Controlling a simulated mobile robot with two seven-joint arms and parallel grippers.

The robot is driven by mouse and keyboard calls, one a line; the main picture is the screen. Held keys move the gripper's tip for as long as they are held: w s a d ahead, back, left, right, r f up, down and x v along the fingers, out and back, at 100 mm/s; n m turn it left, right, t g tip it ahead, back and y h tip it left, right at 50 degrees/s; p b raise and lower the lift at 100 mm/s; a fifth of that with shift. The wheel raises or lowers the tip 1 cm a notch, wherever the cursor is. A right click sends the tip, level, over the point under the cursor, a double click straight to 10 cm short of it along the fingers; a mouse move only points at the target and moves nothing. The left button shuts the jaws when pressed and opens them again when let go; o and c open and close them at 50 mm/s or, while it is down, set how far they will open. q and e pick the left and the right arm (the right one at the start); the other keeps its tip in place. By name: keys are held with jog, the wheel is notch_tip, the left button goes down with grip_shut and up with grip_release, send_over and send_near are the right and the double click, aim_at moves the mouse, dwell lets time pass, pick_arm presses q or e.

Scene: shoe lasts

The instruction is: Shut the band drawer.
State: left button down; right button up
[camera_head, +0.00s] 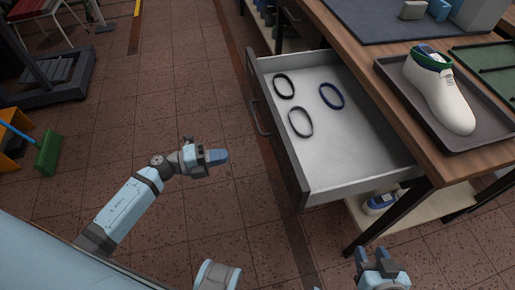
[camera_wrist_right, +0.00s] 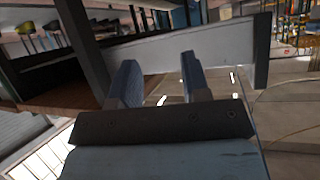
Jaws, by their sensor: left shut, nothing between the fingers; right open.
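The band drawer (camera_head: 345,155) is pulled out from the workbench. Its grey front (camera_head: 280,150) with a bar handle (camera_head: 258,118) faces left. Several bands lie in it: a black one (camera_head: 284,87), a grey one (camera_head: 300,122) and a dark blue one (camera_head: 332,96). My left gripper (camera_head: 217,157) is shut and empty, left of the drawer front and apart from it. My right gripper (camera_head: 377,262) is open and empty below the drawer's near end. In the right wrist view its open fingers (camera_wrist_right: 160,85) point towards the drawer's side wall (camera_wrist_right: 200,50).
A tray (camera_head: 480,140) with a white shoe last (camera_head: 438,92) wearing a green band stands on the bench top (camera_head: 360,48). A lower shelf (camera_head: 415,215) holds a shoe. A table leg (camera_head: 388,220) stands near my right gripper.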

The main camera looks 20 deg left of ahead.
aim_at(275, 144)
pick_arm(q)
jog(key=b+x, duration=0.1)
jog(key=x, duration=1.1)
jog(key=shift+w+d, duration=0.35)
jog(key=shift+d, duration=0.25)
pick_arm(e)
jog(key=shift+w+a, duration=0.1)
pick_arm(q)
jog(key=shift+w+d+r, duration=0.1)
jog(key=shift+w, duration=0.05)
